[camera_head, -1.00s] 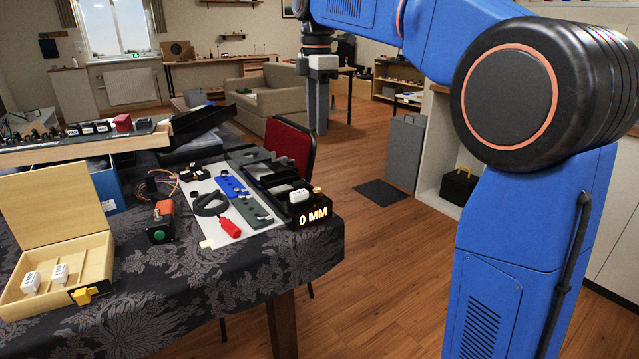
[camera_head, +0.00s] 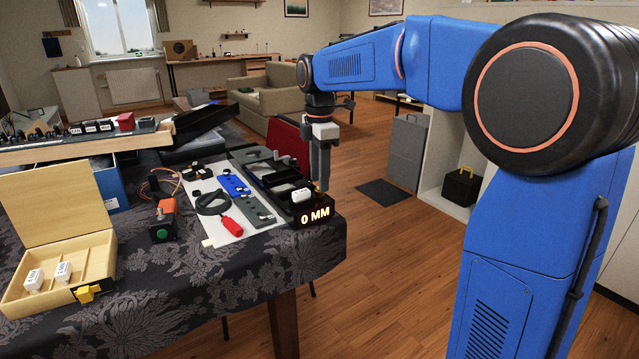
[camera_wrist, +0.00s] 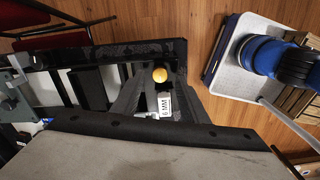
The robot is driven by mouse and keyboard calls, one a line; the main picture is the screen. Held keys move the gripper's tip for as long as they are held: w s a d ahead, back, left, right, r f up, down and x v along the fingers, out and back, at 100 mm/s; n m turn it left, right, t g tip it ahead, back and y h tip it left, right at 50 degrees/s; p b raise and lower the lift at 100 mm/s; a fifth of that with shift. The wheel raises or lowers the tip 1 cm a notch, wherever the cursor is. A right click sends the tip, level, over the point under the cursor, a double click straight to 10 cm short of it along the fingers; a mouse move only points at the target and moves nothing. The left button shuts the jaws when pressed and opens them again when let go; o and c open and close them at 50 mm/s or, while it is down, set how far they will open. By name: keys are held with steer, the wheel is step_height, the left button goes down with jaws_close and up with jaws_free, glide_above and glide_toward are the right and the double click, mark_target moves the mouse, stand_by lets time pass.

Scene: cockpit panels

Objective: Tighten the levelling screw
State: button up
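The levelling screw shows as a round brass knob (camera_wrist: 160,75) in the wrist view, at the far end of a dark fixture. In the head view my gripper hides it. A black box with a lit "0 MM" display (camera_head: 316,214) stands at the table's front right corner. A white block marked in MM (camera_wrist: 165,104) lies next to the knob; it also shows in the head view (camera_head: 300,195). My gripper (camera_head: 321,188) points down over the box. In the wrist view its grey fingers (camera_wrist: 159,84) stand apart, one each side of the knob and block. Contact cannot be told.
A white mat (camera_head: 213,236) left of the box holds a red-handled tool (camera_head: 230,226) and blue and grey plates. An open wooden case (camera_head: 20,302) with white blocks stands at left. A red chair (camera_head: 284,143) is behind the table.

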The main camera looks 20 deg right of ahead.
steer(key=shift+f, duration=1.2)
steer(key=shift+c, duration=0.6)
jaws_close()
